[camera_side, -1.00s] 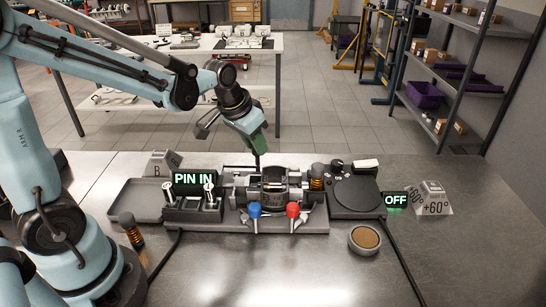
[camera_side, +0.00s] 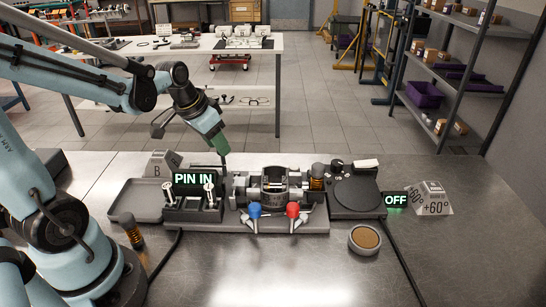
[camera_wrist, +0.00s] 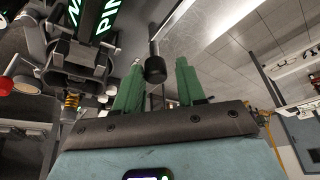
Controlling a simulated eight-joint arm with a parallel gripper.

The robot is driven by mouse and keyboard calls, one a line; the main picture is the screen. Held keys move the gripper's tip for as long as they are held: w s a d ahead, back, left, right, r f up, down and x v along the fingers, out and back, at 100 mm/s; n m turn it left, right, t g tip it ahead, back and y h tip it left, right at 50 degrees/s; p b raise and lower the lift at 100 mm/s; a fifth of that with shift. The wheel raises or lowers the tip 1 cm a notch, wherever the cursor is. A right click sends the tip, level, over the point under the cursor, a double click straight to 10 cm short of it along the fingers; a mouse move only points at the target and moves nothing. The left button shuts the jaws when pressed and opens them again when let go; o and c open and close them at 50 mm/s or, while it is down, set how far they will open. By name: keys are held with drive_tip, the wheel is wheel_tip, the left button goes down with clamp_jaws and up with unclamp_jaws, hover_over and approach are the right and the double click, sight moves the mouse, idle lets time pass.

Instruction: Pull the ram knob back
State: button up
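A black knob (camera_wrist: 154,68) on a dark rod shows in the wrist view, between the green fingers of my gripper (camera_wrist: 161,75). The fingers stand apart, with a gap visible at the knob's right side; I cannot tell how deep the knob sits between them. In the side view my gripper (camera_side: 223,155) points down at the left end of the metal cradle (camera_side: 275,185), behind the lit "PIN IN" sign (camera_side: 194,179). The knob is not clearly seen there.
Blue (camera_side: 255,210) and red (camera_side: 293,210) knobs stand at the fixture's front. A grey tray (camera_side: 130,213) lies left, a round dark plate (camera_side: 357,194) and an "OFF" sign (camera_side: 396,201) right. A round tin (camera_side: 364,240) stands in front. The front bench is mostly clear.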

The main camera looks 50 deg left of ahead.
drive_tip(key=shift+o, duration=0.8)
drive_tip(key=shift+d, duration=0.1)
drive_tip(key=shift+r, duration=0.1)
drive_tip(key=v, duration=1.2)
drive_tip(key=d+f+t, duration=0.2)
drive_tip(key=d+f, duration=0.5)
drive_tip(key=d, duration=0.3)
drive_tip(key=shift+s+t, duration=0.2)
drive_tip(key=shift+t, duration=0.2)
